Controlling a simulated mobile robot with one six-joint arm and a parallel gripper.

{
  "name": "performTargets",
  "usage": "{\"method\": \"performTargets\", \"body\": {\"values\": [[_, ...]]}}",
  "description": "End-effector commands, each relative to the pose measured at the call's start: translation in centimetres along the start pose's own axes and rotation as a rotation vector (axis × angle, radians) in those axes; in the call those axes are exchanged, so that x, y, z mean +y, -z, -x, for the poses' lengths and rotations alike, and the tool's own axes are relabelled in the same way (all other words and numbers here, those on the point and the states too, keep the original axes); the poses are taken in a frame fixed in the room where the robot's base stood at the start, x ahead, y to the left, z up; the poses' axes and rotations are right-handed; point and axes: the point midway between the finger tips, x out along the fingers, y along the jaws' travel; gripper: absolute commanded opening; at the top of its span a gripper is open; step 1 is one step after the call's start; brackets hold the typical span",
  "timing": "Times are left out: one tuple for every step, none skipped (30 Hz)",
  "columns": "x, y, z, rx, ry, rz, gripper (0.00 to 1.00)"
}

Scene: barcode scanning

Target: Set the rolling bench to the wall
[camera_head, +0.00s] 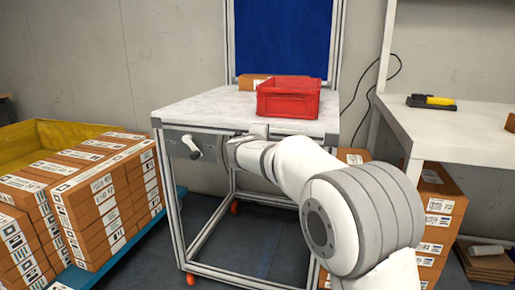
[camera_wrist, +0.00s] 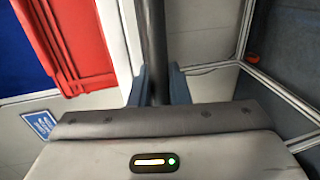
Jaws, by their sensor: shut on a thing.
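The rolling bench (camera_head: 185,108) stands in the middle of the head view. It has a pale top, a metal frame, a blue back panel (camera_head: 283,37) and orange casters (camera_head: 190,279). A bare wall (camera_head: 170,45) is behind it. My gripper is at the bench's front edge, mostly hidden by my wrist in the head view. In the wrist view my gripper (camera_wrist: 157,90) is shut on a dark bar (camera_wrist: 152,40) at the bench front. The bar's ends are hidden.
A red crate (camera_head: 288,102) and a cardboard box (camera_head: 252,82) sit on the bench. Stacked cartons (camera_head: 95,205) on a blue pallet (camera_head: 130,248) stand close left. A white table (camera_head: 450,127) with more cartons (camera_head: 440,205) below stands right. A cable (camera_head: 357,95) hangs behind.

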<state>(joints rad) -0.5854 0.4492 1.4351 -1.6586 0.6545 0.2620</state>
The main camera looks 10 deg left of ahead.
Motion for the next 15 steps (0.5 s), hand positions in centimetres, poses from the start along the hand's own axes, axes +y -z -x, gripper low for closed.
{"method": "performTargets", "body": {"values": [[0.2, -0.5, -0.8, -0.011, 0.0, -0.003, 0.0], [0.2, -0.4, -1.1, -0.011, 0.0, -0.002, 0.0], [0.3, -0.4, -1.5, -0.011, 0.001, -0.001, 0.0], [0.3, -0.4, -1.7, -0.01, 0.0, -0.002, 0.0], [0.4, -0.4, -1.9, -0.01, 0.0, -0.002, 0.0], [0.4, -0.3, -2.2, -0.009, 0.0, -0.001, 0.0], [0.4, -0.3, -2.3, -0.009, 0.0, -0.001, 0.0], [0.4, -0.3, -2.4, -0.008, 0.0, -0.001, 0.0], [0.5, -0.3, -2.5, -0.008, 0.0, -0.001, 0.0], [0.5, -0.3, -2.6, -0.007, 0.0, -0.001, 0.0], [0.5, -0.2, -2.6, -0.007, 0.0, -0.001, 0.0], [0.5, -0.2, -2.7, -0.006, 0.0, -0.001, 0.0], [0.5, -0.2, -2.7, -0.006, 0.0, -0.001, 0.0], [0.5, -0.2, -2.7, -0.006, 0.0, 0.0, 0.0], [0.5, -0.2, -2.7, -0.006, 0.0, 0.0, 0.0]]}}
